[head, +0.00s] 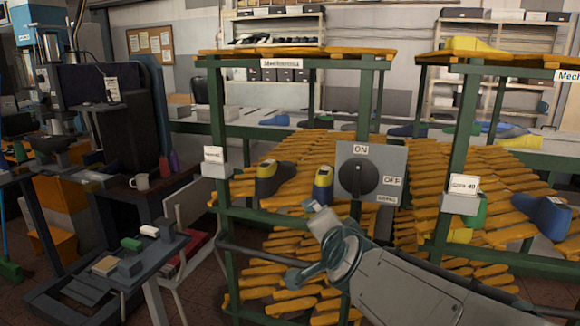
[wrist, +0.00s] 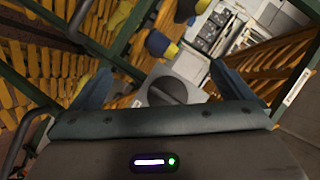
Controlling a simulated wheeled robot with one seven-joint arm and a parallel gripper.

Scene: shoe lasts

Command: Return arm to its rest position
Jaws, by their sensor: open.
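My arm reaches in from the lower right of the head view, and my gripper (head: 318,222) is in front of the green rack, below the grey switch panel (head: 371,171). The panel has a black rotary knob (head: 358,177) and the words ON and OFF. In the wrist view my gripper (wrist: 160,85) shows its two fingers spread apart with nothing held between them. The knob (wrist: 167,91) shows beyond and between the fingers there. The exact gap from fingers to panel is unclear.
The green rack (head: 222,118) with orange slatted shelves fills the middle. Dark and yellow shoe lasts (head: 273,178) stand on it, and a blue last (head: 545,214) is at right. A small table (head: 110,270) and a chair (head: 197,215) stand at left. Floor shows between them.

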